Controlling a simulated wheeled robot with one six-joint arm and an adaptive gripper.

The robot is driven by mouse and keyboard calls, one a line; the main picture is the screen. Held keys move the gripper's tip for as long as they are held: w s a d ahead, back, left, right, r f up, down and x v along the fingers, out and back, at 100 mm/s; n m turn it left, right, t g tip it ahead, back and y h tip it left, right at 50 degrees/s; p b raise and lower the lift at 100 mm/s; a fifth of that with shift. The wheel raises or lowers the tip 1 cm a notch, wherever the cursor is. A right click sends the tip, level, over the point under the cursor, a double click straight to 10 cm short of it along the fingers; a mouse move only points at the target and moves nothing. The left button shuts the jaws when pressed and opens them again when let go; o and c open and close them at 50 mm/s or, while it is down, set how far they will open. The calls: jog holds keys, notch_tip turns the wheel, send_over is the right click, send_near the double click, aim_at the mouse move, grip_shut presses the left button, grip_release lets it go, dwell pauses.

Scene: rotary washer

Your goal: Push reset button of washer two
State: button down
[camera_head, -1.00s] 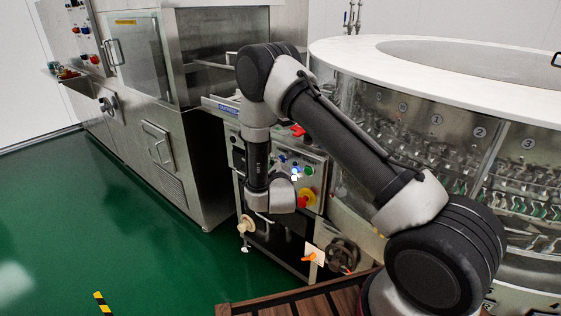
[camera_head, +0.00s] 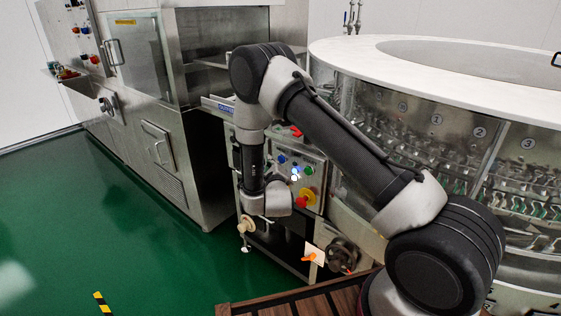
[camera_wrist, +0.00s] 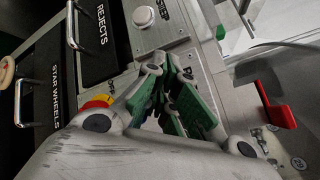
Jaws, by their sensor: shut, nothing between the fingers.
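The washer's control panel (camera_head: 318,178) stands in front of the round tank, partly hidden by my arm. It carries blue (camera_head: 282,158), green (camera_head: 308,170) and white (camera_head: 294,178) buttons and a red emergency stop on yellow (camera_head: 304,200). In the wrist view a round white button (camera_wrist: 143,17) sits on the metal panel, with a partly legible label beside it. My gripper (camera_wrist: 170,68) is shut and empty. Its green-padded fingers appear below and right of that white button in the picture; contact cannot be told. My gripper is hidden in the head view.
In the wrist view, a red handle (camera_wrist: 275,105) lies right of my fingers. Black plates marked REJECTS (camera_wrist: 88,35) and STAR WHEELS, with metal handles, lie left. A handwheel (camera_head: 342,256) stands below the panel.

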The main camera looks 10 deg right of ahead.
jog(key=shift+s+a, duration=0.75)
jog(key=shift+a, duration=0.25)
jog(key=shift+s+a, duration=0.75)
jog(key=shift+a, duration=0.25)
